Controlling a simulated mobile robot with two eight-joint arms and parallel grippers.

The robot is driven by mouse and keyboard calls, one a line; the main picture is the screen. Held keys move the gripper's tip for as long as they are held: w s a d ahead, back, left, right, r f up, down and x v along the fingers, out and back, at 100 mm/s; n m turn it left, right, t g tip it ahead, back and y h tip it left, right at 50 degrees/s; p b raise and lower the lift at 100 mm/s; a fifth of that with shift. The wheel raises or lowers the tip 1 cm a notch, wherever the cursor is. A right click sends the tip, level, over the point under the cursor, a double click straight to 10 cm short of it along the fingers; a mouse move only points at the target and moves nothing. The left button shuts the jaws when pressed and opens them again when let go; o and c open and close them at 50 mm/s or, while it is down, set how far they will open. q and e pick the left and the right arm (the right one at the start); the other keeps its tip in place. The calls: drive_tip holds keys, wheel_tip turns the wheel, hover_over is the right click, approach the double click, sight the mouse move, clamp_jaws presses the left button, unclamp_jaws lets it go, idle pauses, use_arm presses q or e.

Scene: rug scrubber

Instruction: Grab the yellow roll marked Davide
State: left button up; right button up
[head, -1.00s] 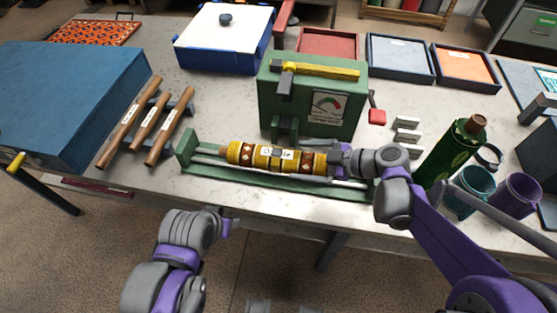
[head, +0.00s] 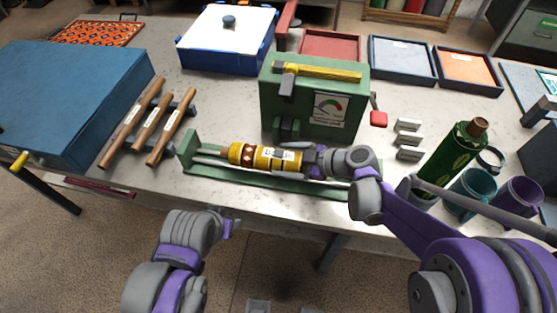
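The yellow roll (head: 252,156) with brown bands and a white label lies across the green stand (head: 188,150) in front of the green box. The label's writing is too small to read. My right gripper (head: 289,160) is over the roll's right part, with its fingers on either side of the roll and the palm hiding the right end. The fingers look apart; firm contact is not visible. My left gripper (head: 232,228) is low in front of the table edge, away from the roll. Its fingers are too small to judge.
A green bottle (head: 450,155), a teal cup (head: 472,187) and a purple cup (head: 518,197) stand at the right, near my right arm. Wooden rollers (head: 150,122) lie on a rack at the left.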

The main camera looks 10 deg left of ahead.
clamp_jaws()
